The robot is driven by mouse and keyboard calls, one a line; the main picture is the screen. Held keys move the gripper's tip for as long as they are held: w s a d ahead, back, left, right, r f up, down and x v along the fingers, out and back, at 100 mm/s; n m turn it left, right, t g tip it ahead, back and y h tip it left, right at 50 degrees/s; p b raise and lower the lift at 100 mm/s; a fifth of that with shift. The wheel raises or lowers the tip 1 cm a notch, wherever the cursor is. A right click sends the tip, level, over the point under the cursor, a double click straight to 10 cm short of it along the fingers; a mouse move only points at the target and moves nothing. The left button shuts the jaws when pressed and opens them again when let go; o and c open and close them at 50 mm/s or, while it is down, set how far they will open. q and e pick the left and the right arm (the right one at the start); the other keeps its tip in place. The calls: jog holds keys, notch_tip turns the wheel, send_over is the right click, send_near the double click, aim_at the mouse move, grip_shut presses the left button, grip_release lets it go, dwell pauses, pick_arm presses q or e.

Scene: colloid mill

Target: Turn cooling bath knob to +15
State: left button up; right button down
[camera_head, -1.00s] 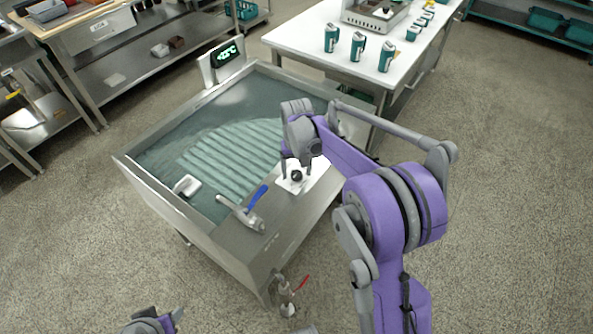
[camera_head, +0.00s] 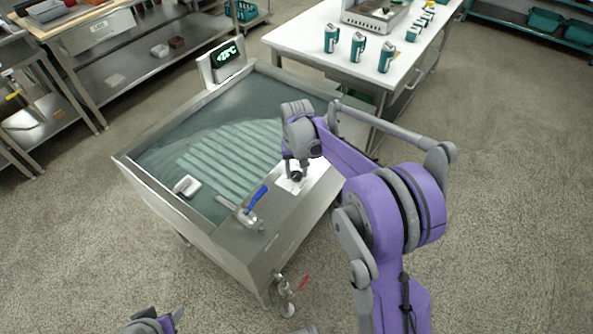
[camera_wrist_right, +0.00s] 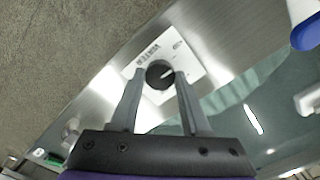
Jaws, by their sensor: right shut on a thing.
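The cooling bath is a steel tank (camera_head: 235,245) of water. A black round knob (camera_wrist_right: 160,74) with a white pointer mark sits on a white label plate (camera_wrist_right: 146,59) on the bath's rim. The plate also shows in the head view (camera_head: 291,186). My right gripper (camera_head: 295,176) reaches down to the knob from above and is shut on it; in the wrist view its two fingers (camera_wrist_right: 157,80) lie either side of the knob. A display (camera_head: 227,52) with green digits stands at the bath's far corner; its digits are too small to read surely. My left gripper (camera_head: 160,322) is only partly in view at the bottom edge.
A blue-handled valve (camera_head: 257,197) sits on the rim left of the knob, and a red-handled tap (camera_head: 303,283) is low on the bath's front. A white table (camera_head: 300,40) with teal canisters stands behind. The floor on the right is clear.

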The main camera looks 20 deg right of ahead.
jog(key=m, duration=0.5)
jog(key=shift+m+b, duration=0.35)
jog(key=shift+m, duration=0.05)
jog(key=m, duration=0.5)
jog(key=shift+m, duration=0.6)
jog(key=shift+c, duration=1.8)
grip_release()
jog(key=shift+r, duration=0.1)
